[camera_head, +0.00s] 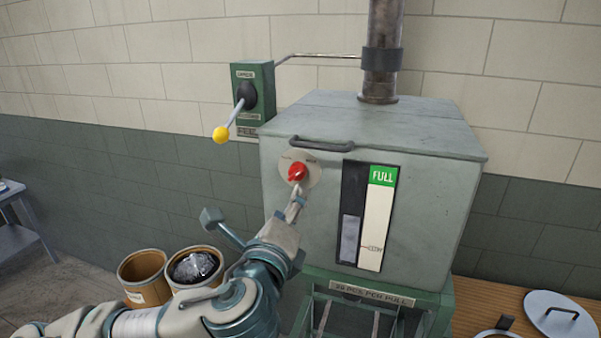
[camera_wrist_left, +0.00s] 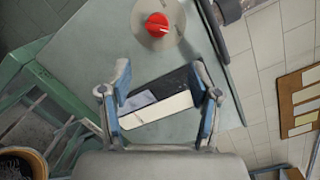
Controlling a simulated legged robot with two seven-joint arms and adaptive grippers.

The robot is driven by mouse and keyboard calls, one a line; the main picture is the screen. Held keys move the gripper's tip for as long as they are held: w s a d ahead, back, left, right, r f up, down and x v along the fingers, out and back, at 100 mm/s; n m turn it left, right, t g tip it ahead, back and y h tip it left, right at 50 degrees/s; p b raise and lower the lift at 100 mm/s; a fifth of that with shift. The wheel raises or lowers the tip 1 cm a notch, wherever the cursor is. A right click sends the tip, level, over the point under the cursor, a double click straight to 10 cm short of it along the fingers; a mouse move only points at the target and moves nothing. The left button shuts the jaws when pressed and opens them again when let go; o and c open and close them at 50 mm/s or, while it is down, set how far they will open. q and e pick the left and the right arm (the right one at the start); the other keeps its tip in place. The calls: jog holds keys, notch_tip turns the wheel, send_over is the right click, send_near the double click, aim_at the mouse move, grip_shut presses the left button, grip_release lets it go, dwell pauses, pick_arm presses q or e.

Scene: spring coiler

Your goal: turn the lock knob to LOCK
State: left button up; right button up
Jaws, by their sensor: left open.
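The red lock knob (camera_head: 297,172) sits on a round pale plate (camera_head: 313,172) on the front of the grey metal box (camera_head: 280,215). The plate's lettering is too small to read. My left gripper (camera_head: 297,200) is just below the knob in the head view and partly overlaps the plate. In the left wrist view the knob (camera_wrist_left: 157,25) is near the top, beyond the fingertips. There my left gripper (camera_wrist_left: 161,75) has its two fingers spread, with nothing between them. My right gripper is not in view.
A lever with a yellow ball (camera_head: 221,134) projects from a green box (camera_head: 253,92) left of the hopper. A handle (camera_head: 322,144) and FULL gauge (camera_head: 377,220) are near the knob. Brown drums (camera_head: 143,277) stand lower left. A wooden table (camera_head: 500,300) is at right.

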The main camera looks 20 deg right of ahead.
aim_at(299, 176)
pick_arm(q)
jog(key=p+x, duration=0.1)
jog(key=x, duration=0.2)
jog(key=a+x, duration=0.1)
jog(key=x, duration=0.2)
jog(key=p+x, duration=0.1)
jog(key=x, duration=0.2)
jog(key=shift+w+a+r+p, duration=0.15)
jog(key=shift+w+p, duration=0.2)
jog(key=shift+w, duration=0.25)
jog(key=shift+w+d, duration=0.35)
jog(key=shift+d, duration=0.55)
jog(key=shift+c, duration=0.2)
jog(key=c, duration=0.4)
jog(key=shift+w+a, duration=0.1)
jog(key=shift+a, duration=0.15)
jog(key=c, duration=0.7)
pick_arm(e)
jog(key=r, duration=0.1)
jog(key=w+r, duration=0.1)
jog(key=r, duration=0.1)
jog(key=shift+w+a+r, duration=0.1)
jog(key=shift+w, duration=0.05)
